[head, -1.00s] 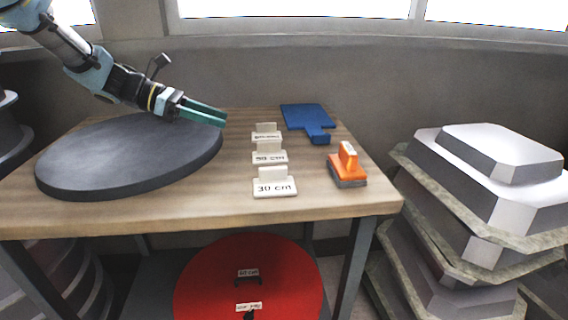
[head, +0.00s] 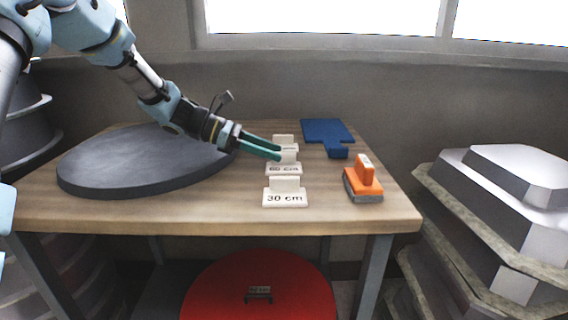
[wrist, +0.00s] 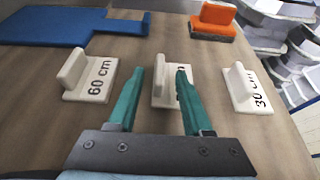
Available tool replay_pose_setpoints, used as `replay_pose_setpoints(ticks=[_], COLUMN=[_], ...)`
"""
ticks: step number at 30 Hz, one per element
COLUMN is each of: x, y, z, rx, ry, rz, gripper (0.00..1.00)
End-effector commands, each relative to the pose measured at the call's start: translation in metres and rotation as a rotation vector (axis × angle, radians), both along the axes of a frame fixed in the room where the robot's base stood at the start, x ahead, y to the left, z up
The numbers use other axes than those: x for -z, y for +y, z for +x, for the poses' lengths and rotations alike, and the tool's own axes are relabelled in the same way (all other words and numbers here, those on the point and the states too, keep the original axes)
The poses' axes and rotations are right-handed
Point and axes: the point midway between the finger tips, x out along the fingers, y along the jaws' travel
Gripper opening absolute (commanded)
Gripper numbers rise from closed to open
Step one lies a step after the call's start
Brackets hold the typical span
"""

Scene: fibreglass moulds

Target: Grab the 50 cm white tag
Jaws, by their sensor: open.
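Three white tags with upright grips stand in a row on the wooden table. The middle tag (head: 284,169) has small, blurred print in the head view; in the wrist view this tag (wrist: 164,99) has its label mostly behind a finger, with only a "0" showing. Its neighbours read 60 cm (wrist: 98,84) on the left and 30 cm (wrist: 243,92) on the right. My gripper (head: 281,150) is open and empty, reaching in from the left over the row. In the wrist view its green fingers (wrist: 171,68) line up either side of the middle tag; contact cannot be told.
A dark round disc (head: 140,165) lies left on the table (head: 200,212). A blue board (head: 327,131) lies at the back right, and an orange-handled brush (head: 364,182) at the right. A red round mould (head: 260,285) is below, stacked grey moulds (head: 500,215) stand right.

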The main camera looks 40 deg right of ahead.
Motion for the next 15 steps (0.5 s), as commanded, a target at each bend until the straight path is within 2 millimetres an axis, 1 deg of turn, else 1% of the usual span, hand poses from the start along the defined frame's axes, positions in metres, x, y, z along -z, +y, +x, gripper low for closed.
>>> replay_pose_setpoints(ticks=[6, 9, 12, 15], x=[-0.001, 0.007, 0.011, 0.012], y=[-0.022, -0.032, -0.038, -0.038], z=[-0.018, -0.027, -0.030, -0.030], rx=[0.004, 0.004, 0.001, 0.000], ry=[0.003, 0.004, 0.000, -0.001], rz=[0.001, 0.002, 0.002, 0.001], gripper=[0.50, 0.50, 0.50, 0.50])
